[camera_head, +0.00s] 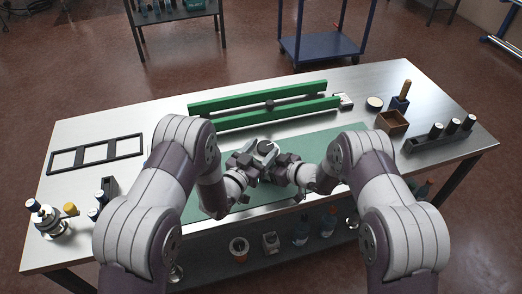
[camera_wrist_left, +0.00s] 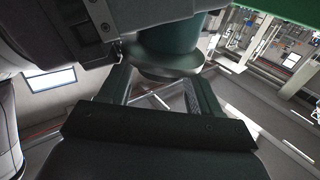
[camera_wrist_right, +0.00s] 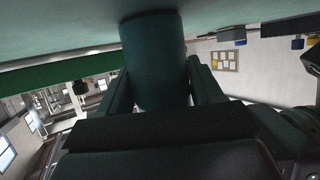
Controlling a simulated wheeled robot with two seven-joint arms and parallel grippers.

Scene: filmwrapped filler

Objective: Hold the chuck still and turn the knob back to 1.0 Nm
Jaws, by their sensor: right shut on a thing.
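An upright tool with a round top (camera_head: 267,147) stands on the green mat (camera_head: 310,146) between my two grippers. My right gripper (camera_head: 283,166) is shut on a dark teal cylinder, which shows between its fingers in the right wrist view (camera_wrist_right: 155,62). My left gripper (camera_head: 252,163) is at the tool's left side. In the left wrist view its fingers are apart, and a teal round part with a grey flange (camera_wrist_left: 165,62) sits at their tips; contact is unclear. I cannot tell which part is the chuck or the knob, and no torque scale is readable.
Two long green bars (camera_head: 258,97) lie behind the tool. A black frame (camera_head: 96,153) lies at the left. A wooden box (camera_head: 392,122) and a dark rack with several cylinders (camera_head: 437,138) stand at the right. A bottle-like fixture (camera_head: 47,218) stands at the front left.

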